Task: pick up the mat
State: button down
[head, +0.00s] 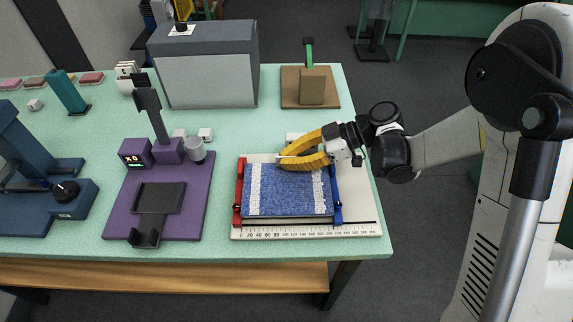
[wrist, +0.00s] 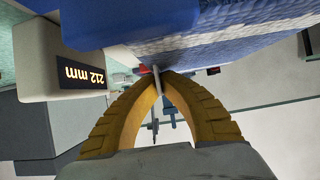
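The mat (head: 290,195) is a blue textured rectangle with a white stripe near each side. It lies on a pale measuring board (head: 359,215), between a red side bar (head: 239,195) and a blue side bar (head: 335,195). My gripper (head: 281,161) has yellow fingers and is at the mat's far edge. In the wrist view, the fingertips (wrist: 160,74) close on a thin pale grey piece beside the mat's blue underside or edge (wrist: 235,48). I cannot tell whether this piece belongs to the mat.
A display reading 212 mm (wrist: 84,72) is close to my fingers. A purple stand (head: 116,222) is left of the board. A large grey box (head: 205,80) and a brown stand (head: 289,101) are behind. The table's right edge is near the board.

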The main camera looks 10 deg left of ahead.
notch_tip(320, 180, up, 16)
jog(key=p, duration=0.5)
jog(key=shift+f, duration=0.15)
